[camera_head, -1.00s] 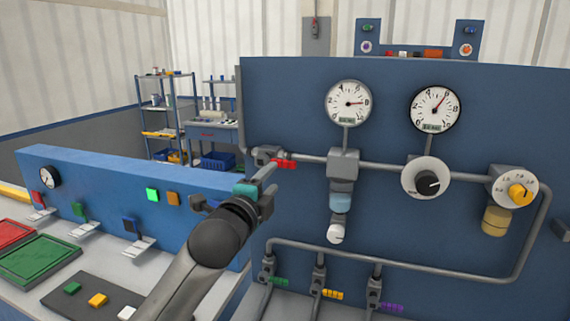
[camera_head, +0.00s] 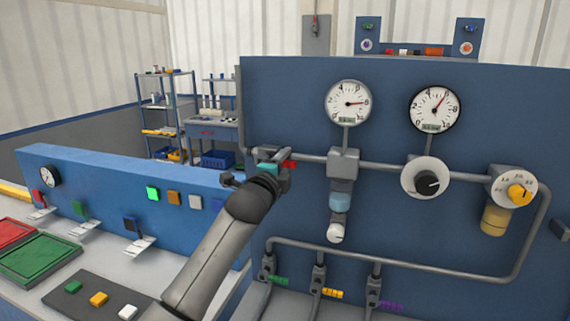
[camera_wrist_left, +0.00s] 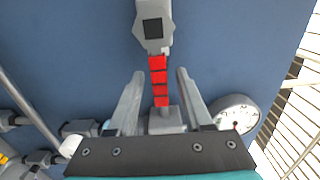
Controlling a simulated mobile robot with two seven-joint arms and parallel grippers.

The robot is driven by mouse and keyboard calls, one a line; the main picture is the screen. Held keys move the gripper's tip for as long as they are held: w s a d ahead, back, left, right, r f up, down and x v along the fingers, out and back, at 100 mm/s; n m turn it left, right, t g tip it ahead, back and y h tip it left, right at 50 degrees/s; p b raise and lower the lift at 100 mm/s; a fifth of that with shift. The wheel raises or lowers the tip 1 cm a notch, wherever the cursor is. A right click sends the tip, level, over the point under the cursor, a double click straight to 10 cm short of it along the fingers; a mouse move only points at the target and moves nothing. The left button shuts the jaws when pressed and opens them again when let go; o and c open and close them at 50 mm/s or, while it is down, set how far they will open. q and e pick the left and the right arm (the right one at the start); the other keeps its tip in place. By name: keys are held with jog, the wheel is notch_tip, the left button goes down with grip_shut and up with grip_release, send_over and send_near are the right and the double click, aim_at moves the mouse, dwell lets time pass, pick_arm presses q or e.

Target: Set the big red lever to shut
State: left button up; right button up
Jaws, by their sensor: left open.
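The big red lever (camera_head: 291,165) is on the grey pipe at the upper left of the blue panel. It points right, roughly along the pipe, and is partly hidden by my gripper in the head view. In the left wrist view the segmented red lever (camera_wrist_left: 159,80) extends from a grey valve body (camera_wrist_left: 153,25). My left gripper (camera_head: 285,167) is at the lever. Its open fingers (camera_wrist_left: 160,77) show on either side of the lever, with gaps to both sides; I cannot tell the depth. My right gripper is not in view.
Two gauges (camera_head: 348,101) (camera_head: 435,108), a black knob (camera_head: 427,183) and a yellow knob (camera_head: 518,192) are to the right. Small green (camera_head: 279,281), yellow (camera_head: 333,294) and purple (camera_head: 391,306) levers sit below. A low blue console (camera_head: 110,190) stands left.

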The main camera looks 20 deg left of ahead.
pick_arm(q)
grip_shut()
dwell(0.5)
dwell(1.0)
